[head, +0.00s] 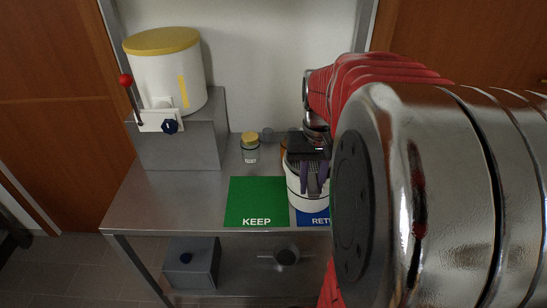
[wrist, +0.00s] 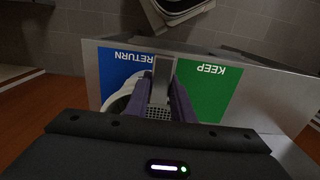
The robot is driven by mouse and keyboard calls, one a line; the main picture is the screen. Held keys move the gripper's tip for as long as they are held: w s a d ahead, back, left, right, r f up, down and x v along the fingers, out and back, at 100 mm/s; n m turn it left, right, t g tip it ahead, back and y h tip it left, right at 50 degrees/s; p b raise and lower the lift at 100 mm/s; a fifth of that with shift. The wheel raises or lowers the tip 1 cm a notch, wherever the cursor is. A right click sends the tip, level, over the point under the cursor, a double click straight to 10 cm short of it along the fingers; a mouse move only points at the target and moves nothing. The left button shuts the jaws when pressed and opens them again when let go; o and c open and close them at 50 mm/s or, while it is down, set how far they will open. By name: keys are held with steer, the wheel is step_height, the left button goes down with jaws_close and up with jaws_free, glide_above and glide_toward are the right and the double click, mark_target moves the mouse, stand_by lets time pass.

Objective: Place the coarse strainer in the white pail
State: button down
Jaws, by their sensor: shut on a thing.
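The white pail (head: 294,188) stands on the bench, on the blue RETURN mat (head: 313,217). Its rim also shows in the wrist view (wrist: 113,104), left of my fingers. My gripper (head: 314,182) points down in front of the pail's upper part in the head view. In the wrist view my purple fingers (wrist: 163,100) are shut on a grey metal piece with a perforated end, which looks like the coarse strainer (wrist: 158,112). The strainer is mostly hidden in the head view. I cannot tell whether it touches the pail.
The green KEEP mat (head: 257,198) lies bare left of the pail. A yellow-lidded jar (head: 250,150) stands behind it. A white tank (head: 168,80) with a red-knobbed lever (head: 129,88) sits on a grey block at left. A grey box (head: 192,268) is on the lower shelf.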

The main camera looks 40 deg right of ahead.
steer(key=shift+a+f, duration=0.1)
steer(key=shift+f, duration=0.75)
steer(key=c, duration=1.5)
jaws_free()
steer(key=shift+c, duration=0.2)
steer(key=shift+r, duration=0.15)
step_height(320, 180, up, 12)
steer(key=shift+f, duration=0.1)
steer(key=s+a+f+n+t, duration=0.1)
steer(key=a+f+n+t, duration=0.1)
steer(key=a, duration=0.9)
steer(key=s+a+f+n+t, duration=0.2)
steer(key=a+f+n+t, duration=0.1)
steer(key=a, duration=0.8)
steer(key=shift+a+n+t, duration=0.3)
steer(key=shift+a+n, duration=0.05)
steer(key=shift+n, duration=0.55)
